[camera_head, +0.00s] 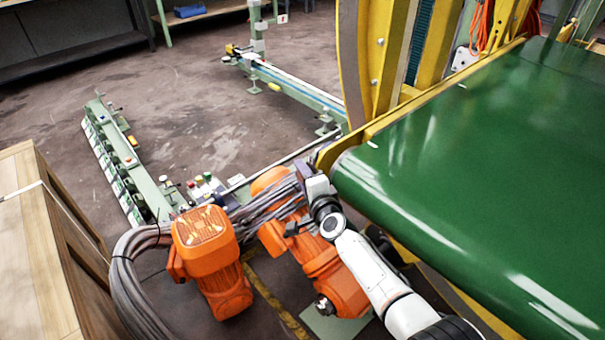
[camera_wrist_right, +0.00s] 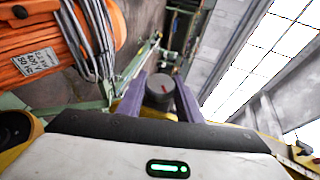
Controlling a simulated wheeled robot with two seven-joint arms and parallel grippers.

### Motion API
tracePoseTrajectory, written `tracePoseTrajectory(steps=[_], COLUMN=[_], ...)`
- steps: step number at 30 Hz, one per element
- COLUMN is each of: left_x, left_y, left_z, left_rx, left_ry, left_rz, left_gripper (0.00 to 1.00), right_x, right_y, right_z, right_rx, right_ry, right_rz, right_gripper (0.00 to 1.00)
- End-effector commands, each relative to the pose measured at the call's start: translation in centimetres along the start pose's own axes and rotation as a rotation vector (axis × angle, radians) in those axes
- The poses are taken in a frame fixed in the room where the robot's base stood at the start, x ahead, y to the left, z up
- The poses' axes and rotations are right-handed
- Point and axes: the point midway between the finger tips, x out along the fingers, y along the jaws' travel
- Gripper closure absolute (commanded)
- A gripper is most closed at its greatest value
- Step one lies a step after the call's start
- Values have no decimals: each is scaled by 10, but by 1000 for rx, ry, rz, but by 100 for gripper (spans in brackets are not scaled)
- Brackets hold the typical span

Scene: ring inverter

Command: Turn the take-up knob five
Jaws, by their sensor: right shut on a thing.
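The take-up knob (camera_wrist_right: 160,87) is a dark grey round cap with a red mark on its face, in the middle of the right wrist view. My right gripper (camera_wrist_right: 160,100) has its two purple-grey fingers on either side of the knob and is shut on it. In the head view my white right arm comes in from the lower right, and the right gripper (camera_head: 303,170) is beside the near left corner of the green belt (camera_head: 470,190). I cannot make out the knob in the head view. My left gripper is in neither view.
Orange motors (camera_head: 208,250) with thick grey cables (camera_head: 130,265) are close to the left of my right arm. A yellow frame (camera_head: 375,60) rises behind the gripper. A wooden crate (camera_head: 40,250) stands at the left. Open floor (camera_head: 190,80) lies beyond.

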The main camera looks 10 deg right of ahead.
Motion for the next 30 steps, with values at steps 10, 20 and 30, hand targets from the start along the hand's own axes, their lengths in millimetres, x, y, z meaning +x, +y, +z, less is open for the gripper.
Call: tracePoseTrajectory(steps=[10,20,30], left_x=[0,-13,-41], left_y=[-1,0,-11], left_z=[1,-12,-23], left_rx=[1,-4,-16], left_ry=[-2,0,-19], left_rz=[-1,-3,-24], left_gripper=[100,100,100], right_x=[0,-16,-79], right_y=[1,-3,-4], right_z=[1,0,0], right_rx=[0,0,0], right_ry=[-2,-1,-2], right_rz=[2,2,4], right_gripper=[49,49,49])
